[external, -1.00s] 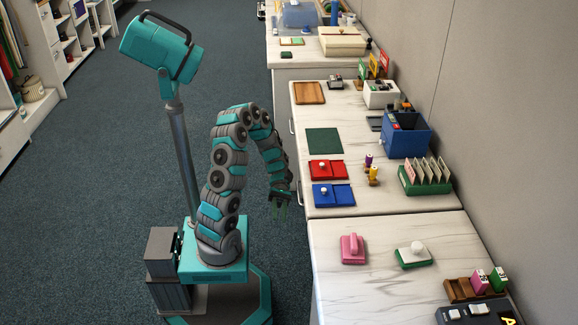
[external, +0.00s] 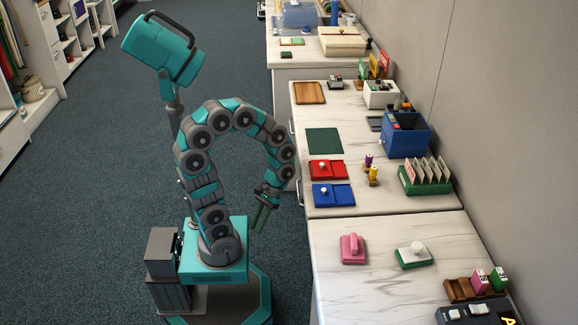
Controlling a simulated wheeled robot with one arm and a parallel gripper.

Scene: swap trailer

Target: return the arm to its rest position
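My arm (external: 205,187) rises from my teal base and arches over to the right, with its end hanging down. My gripper (external: 260,219) points downward in the air, left of the counter's front edge.
The nearer counter (external: 365,295) holds a pink block with a handle (external: 352,249) and a green-based stamp (external: 414,254). The middle counter holds a red tray (external: 327,169), a blue tray (external: 334,195) and a blue box (external: 405,135). The carpet (external: 90,220) on the left is clear.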

